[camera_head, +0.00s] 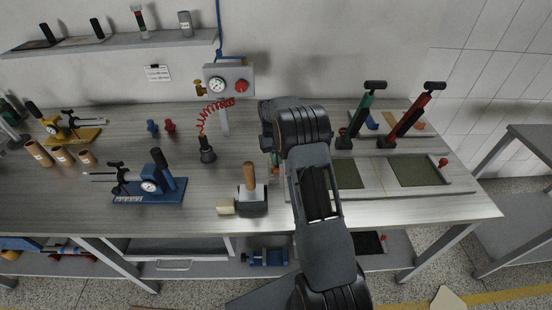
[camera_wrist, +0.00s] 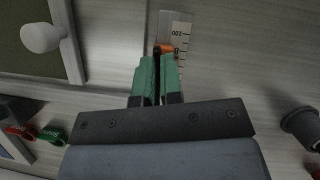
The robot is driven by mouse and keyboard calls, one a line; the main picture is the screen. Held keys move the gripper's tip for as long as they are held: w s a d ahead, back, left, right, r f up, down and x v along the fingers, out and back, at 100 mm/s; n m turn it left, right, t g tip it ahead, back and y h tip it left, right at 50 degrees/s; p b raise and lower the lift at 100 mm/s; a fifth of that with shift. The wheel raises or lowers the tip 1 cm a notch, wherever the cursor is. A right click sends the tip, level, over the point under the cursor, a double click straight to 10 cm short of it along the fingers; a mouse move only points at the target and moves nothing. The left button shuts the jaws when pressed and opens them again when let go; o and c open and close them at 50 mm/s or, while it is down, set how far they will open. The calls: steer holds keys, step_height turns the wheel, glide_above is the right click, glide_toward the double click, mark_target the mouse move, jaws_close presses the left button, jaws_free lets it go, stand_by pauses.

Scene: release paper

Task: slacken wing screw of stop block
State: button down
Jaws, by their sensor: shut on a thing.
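My gripper (camera_wrist: 158,78) has its green fingers close together over a pale ruler strip (camera_wrist: 176,28) with black marks. A small orange piece (camera_wrist: 164,48) shows just past the fingertips and touches or nearly touches them. It seems to be part of the stop block or its wing screw; the rest is hidden by the fingers. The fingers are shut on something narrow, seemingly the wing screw. In the head view my arm covers most of the gripper and the stop block, and only a bit of green (camera_head: 275,162) shows beside the arm.
A framed dark panel with a pale knob (camera_wrist: 40,37) lies left of the fingers in the wrist view. A dark round thing (camera_wrist: 301,126) stands at right. In the head view, a wooden-handled block (camera_head: 252,198) and a blue gauge stand (camera_head: 150,190) are on the bench left of my arm.

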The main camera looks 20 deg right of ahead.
steer(key=n+h, duration=0.1)
steer(key=n, duration=0.3)
steer(key=shift+a+h, duration=0.1)
steer(key=shift+h, duration=0.3)
steer(key=shift+n+t+h, duration=0.5)
steer(key=shift+n+h, duration=0.2)
steer(key=shift+n, duration=1.5)
steer(key=c, duration=1.3)
jaws_free()
steer(key=v, duration=1.4)
steer(key=shift+a+f+b, duration=0.1)
steer(key=shift+b, duration=0.2)
